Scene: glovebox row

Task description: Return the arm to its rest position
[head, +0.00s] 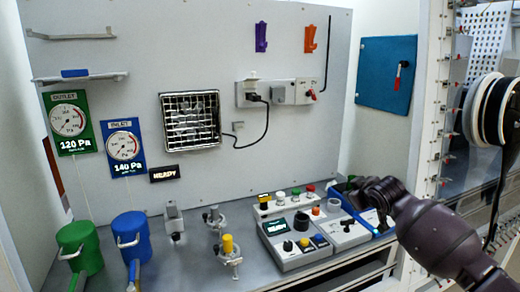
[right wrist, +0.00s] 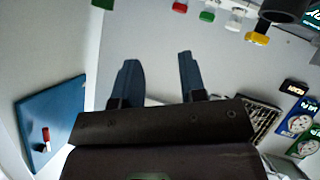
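My right arm enters the head view from the lower right, with its dark wrist over the right end of the control console (head: 305,258). The fingers are hard to make out there. In the right wrist view my right gripper (right wrist: 157,78) shows two dark blue fingers spread apart with nothing between them. Console buttons, including a yellow one (right wrist: 257,38), lie beyond the fingertips and apart from them. My left gripper is in neither view.
A blue wall panel with a red handle (head: 386,75) is at the back right. A cable reel (head: 492,108) and perforated rail (head: 435,100) stand near my right arm. Green (head: 80,250) and blue (head: 132,238) canisters and small valves (head: 229,250) occupy the bench's left and middle.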

